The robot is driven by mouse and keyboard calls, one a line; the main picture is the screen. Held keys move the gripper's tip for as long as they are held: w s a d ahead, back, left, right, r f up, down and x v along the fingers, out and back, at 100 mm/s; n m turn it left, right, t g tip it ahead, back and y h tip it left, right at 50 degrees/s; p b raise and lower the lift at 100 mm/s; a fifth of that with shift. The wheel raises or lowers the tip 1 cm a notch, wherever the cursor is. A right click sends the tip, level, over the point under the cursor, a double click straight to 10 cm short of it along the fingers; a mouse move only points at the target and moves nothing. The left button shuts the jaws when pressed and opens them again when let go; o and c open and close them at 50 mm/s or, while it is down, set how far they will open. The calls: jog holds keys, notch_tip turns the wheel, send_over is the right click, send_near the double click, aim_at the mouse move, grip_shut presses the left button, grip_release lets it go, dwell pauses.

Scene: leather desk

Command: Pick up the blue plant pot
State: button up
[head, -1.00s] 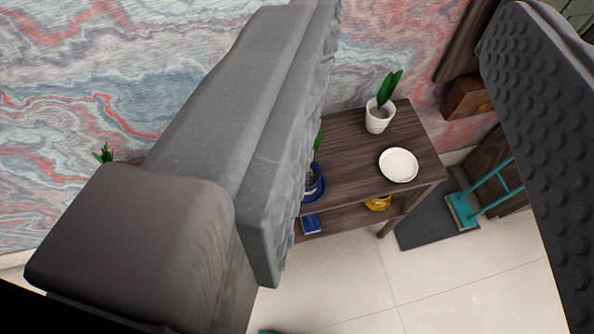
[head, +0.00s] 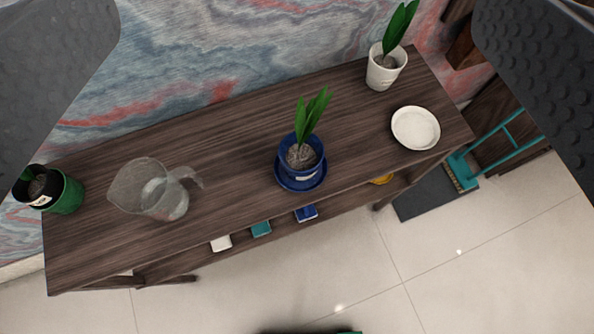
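The blue plant pot (head: 284,173) stands upright on a dark wooden console table (head: 235,120), near the middle of the view. It holds a green leafy plant and sits on a blue saucer. My gripper (head: 300,110) is open, with its two dark studded fingers wide apart at the upper left and upper right of the view. The pot shows in the gap between them, beyond the fingers and apart from them. Nothing is held.
A clear glass pitcher (head: 150,190) and a green pot (head: 68,194) stand to the left. A white pot (head: 384,72) and a white bowl (head: 415,128) stand to the right. Small boxes (head: 261,229) sit on a lower shelf. A patterned wall is behind.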

jog(key=w+f+g+b, duration=0.1)
jog(key=w+f+b, duration=0.1)
jog(key=f, duration=0.8)
jog(key=w+f+b, duration=0.2)
jog(key=f, duration=0.8)
jog(key=b, duration=0.4)
send_near(301, 152)
jog(key=w, duration=0.1)
jog(key=w+f+b, duration=0.1)
jog(key=w, duration=0.1)
jog(key=shift+d+f+g, duration=0.35)
jog(key=shift+f+g, duration=0.05)
jog(key=shift+w+a+f+b, duration=0.15)
jog(key=shift+w+b, duration=0.45)
jog(key=shift+w, duration=0.3)
jog(key=shift+r+b+x, duration=0.2)
jog(key=shift+b+x, duration=0.45)
jog(key=shift+x, duration=1.25)
jog(key=shift+w, duration=0.15)
jog(key=shift+a, duration=0.1)
jog(key=c, duration=1.3)
